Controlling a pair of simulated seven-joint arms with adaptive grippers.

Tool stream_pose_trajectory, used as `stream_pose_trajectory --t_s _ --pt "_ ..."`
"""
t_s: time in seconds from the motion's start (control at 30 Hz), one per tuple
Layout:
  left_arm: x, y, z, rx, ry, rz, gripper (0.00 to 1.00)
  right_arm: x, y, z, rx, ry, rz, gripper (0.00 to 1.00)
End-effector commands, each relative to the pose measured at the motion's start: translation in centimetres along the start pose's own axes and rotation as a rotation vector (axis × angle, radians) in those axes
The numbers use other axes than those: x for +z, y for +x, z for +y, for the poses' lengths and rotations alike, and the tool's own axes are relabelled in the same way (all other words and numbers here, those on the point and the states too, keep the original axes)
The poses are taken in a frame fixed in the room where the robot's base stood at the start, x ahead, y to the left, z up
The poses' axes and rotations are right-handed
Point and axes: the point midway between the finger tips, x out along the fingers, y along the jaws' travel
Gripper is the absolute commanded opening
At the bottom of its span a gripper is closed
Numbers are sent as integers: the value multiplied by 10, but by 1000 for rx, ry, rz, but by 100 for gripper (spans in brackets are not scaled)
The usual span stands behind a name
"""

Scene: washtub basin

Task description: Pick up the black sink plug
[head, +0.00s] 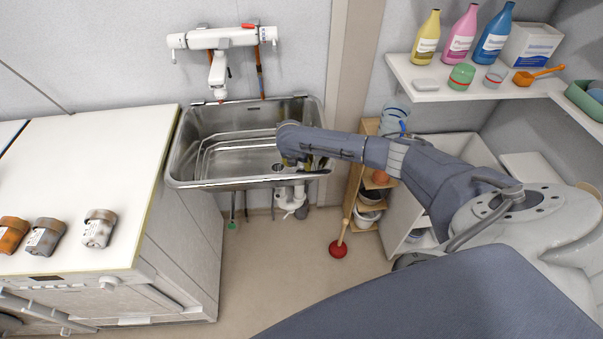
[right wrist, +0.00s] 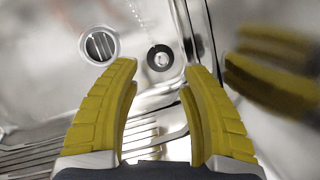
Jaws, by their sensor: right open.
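The black sink plug (right wrist: 160,58) is a small dark ring with a pale centre. It lies on the metal bottom of the basin in the right wrist view, close to a basin wall and apart from the round drain (right wrist: 100,45). My right gripper (right wrist: 162,72) has yellow ribbed fingers, open and empty, with the plug showing between and just beyond the fingertips. In the head view my right gripper (head: 308,163) reaches down into the right part of the steel basin (head: 172,170). I cannot make out the plug for certain there. My left gripper is not in view.
The basin wall stands close beside my right gripper and mirrors a yellow finger (right wrist: 275,70). A wire rack (right wrist: 60,150) lies in the basin. A white tap (head: 217,70) hangs over the back rim. A red plunger (head: 338,248) stands on the floor.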

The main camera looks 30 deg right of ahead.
Motion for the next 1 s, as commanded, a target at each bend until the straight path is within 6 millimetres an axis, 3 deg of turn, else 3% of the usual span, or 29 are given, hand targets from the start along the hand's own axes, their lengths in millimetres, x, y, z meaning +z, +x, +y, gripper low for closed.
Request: stream_pose_trajectory --t_s 0.27,0.7,1.0 --pt "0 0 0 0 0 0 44 0 11 0 0 0 0 44" --pt "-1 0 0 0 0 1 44 2 54 -2 0 0 -1 44" --pt "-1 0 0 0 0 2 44 2 58 -2 1 -1 -1 44"
